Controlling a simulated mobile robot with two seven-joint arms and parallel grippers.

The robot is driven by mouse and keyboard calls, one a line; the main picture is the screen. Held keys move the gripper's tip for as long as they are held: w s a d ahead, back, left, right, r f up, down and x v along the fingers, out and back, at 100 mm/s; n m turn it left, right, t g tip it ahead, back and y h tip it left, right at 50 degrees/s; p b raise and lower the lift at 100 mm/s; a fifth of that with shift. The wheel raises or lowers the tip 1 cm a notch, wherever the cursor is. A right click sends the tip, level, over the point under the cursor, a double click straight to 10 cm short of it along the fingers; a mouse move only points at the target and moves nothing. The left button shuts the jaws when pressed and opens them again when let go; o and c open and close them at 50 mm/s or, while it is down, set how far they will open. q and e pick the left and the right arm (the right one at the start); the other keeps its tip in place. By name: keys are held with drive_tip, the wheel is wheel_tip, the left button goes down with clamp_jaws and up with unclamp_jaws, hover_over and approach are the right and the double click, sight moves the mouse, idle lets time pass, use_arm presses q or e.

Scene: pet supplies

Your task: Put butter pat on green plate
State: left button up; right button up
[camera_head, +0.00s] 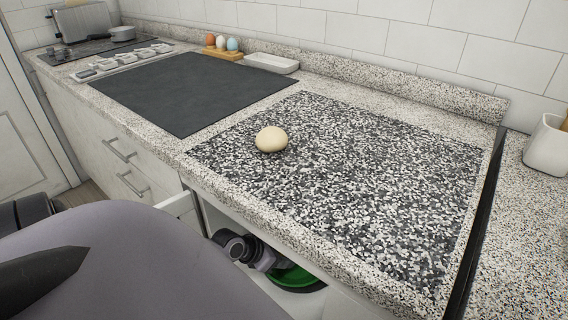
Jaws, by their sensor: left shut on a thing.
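A green surface (292,278), which looks like the green plate, shows partly in the open space below the counter edge. A dark rim curves below it, and the rest is hidden. My left gripper (266,262) reaches down into this space beside the green surface. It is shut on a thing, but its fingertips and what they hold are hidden. I cannot make out a butter pat anywhere. A cream, rounded lump (271,139) lies on the speckled dark slab on the counter; I cannot tell what it is. My right gripper is not in view.
The speckled slab (370,170) is otherwise bare. A dark flat panel (190,92) lies to its left. Egg-shaped things on a wooden stand (222,52), a white tray (271,63) and a toaster (82,22) stand behind. A white holder (547,146) is at right.

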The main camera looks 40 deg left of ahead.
use_arm(q)
drive_tip(key=shift+w+d, duration=0.1)
drive_tip(key=shift+w, duration=0.2)
drive_tip(key=shift+f, duration=0.15)
drive_tip(key=shift+f+b, duration=0.85)
drive_tip(key=shift+f, duration=0.75)
drive_tip(key=shift+f, duration=0.1)
drive_tip(key=o, duration=1.1)
